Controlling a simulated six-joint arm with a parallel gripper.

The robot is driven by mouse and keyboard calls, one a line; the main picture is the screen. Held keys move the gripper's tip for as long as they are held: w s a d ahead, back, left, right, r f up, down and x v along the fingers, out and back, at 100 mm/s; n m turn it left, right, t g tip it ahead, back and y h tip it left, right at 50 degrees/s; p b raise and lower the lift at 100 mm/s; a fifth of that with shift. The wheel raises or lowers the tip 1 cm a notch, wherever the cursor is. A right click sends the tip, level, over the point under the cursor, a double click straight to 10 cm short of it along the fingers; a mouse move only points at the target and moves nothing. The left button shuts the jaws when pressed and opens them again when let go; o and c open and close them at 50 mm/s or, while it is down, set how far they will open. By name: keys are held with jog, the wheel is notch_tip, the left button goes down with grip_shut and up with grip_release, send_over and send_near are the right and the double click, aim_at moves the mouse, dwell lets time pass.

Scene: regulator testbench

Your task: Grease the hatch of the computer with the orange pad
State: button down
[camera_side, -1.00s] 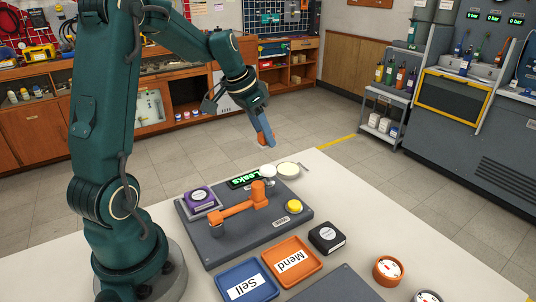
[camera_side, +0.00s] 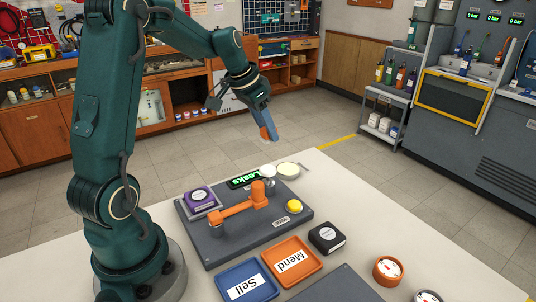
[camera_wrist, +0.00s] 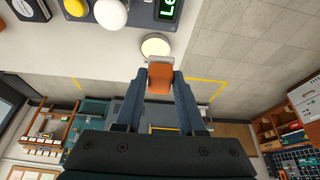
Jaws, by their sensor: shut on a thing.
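My gripper (camera_wrist: 158,80) is shut on the orange pad (camera_wrist: 159,82), which has a pale end facing away from my wrist. In the side view the gripper (camera_side: 268,132) hangs in the air above and behind the bench's far edge, with the orange pad (camera_side: 264,133) partly hidden by a blue-grey finger. A shallow dish with pale cream content (camera_side: 288,169) stands at the far edge; in the wrist view the dish (camera_wrist: 155,46) lies just beyond the pad, apart from it in the side view. I cannot tell which item is the computer; a round orange-rimmed device (camera_side: 388,268) lies at the front right.
A dark test plate (camera_side: 255,238) carries a purple box (camera_side: 200,198), an orange arm-like fixture (camera_side: 240,207), a white knob (camera_side: 268,170), a yellow button (camera_side: 294,206) and a green "Leaks" display (camera_side: 245,179). Blue (camera_side: 248,282) and orange (camera_side: 292,263) trays and a black box (camera_side: 327,237) stand in front.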

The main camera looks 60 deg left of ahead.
send_over(291, 168)
jog(key=s, duration=0.2)
notch_tip(291, 168, down, 2)
jog(key=shift+x, duration=1)
jog(key=shift+a+f, duration=0.15)
jog(key=shift+f, duration=2.5)
jog(key=shift+s+f, duration=0.1)
jog(key=shift+f, duration=0.55)
jog(key=shift+r, duration=0.15)
notch_tip(291, 168, up, 7)
